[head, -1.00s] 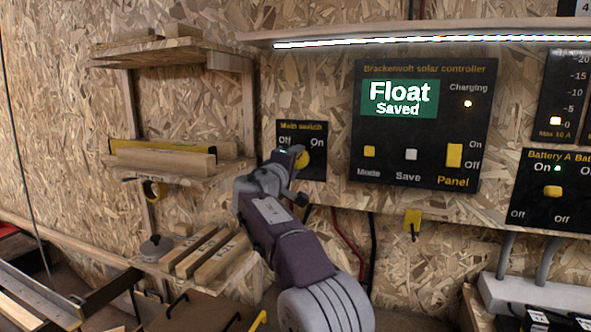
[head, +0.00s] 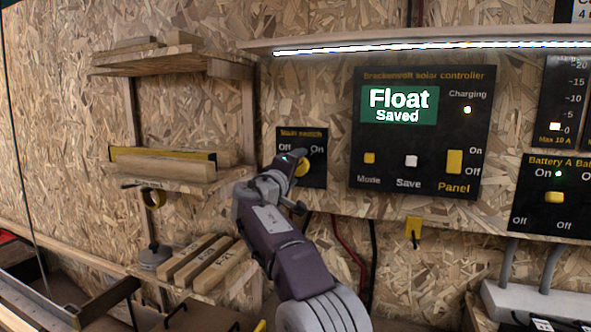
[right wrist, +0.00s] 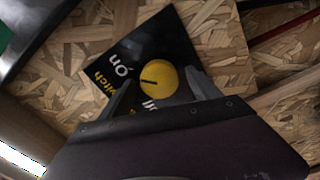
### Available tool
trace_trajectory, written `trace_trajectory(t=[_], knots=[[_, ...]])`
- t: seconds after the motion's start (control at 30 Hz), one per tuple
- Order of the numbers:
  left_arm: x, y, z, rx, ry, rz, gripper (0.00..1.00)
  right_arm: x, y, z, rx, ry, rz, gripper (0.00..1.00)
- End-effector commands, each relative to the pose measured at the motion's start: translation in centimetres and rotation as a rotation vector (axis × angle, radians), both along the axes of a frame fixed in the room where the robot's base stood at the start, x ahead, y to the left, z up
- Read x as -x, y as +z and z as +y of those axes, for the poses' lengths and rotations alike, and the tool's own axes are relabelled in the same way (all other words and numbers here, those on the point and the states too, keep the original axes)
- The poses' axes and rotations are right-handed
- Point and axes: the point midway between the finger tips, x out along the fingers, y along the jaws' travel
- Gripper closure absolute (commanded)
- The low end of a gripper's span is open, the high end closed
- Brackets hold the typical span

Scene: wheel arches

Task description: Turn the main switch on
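The main switch is a black panel (head: 286,176) on the wood-chip wall with a yellow round knob (head: 303,168), labelled Off at left and On at right. My right gripper (head: 297,160) is at the knob and covers part of it. In the right wrist view the gripper (right wrist: 160,92) is open, one finger on each side of the yellow knob (right wrist: 160,74). I cannot tell whether the fingers touch it. The knob's dark mark points left in that view; I cannot tell clearly whether it stands at On or Off. My left gripper is not in view.
The solar controller (head: 420,165), reading Float Saved, is right of the switch. A battery panel (head: 555,215) is further right. Shelves with wood pieces (head: 165,170) are at left. A lit shelf (head: 430,40) runs above, and a yellow hook (head: 413,229) and cables hang below.

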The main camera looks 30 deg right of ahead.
Motion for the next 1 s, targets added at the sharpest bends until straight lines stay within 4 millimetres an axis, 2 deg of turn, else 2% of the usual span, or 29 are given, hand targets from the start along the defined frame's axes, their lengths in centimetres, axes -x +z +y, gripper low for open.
trace_trajectory(t=[0.23, 0.43, 0.63, 1.0], knots=[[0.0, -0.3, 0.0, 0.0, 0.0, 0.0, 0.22, 0.4, -0.2, 0.6, 0.001, 0.003, 0.001, 0.28], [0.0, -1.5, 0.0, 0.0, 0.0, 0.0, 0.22, 3.2, -0.4, 3.9, 0.001, 0.005, 0.0, 0.28], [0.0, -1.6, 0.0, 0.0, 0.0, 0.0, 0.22, 5.3, -0.4, 6.4, 0.0, 0.003, 0.0, 0.28], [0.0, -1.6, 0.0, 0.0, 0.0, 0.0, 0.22, 5.9, -0.4, 6.9, 0.0, 0.0, 0.0, 0.28]])
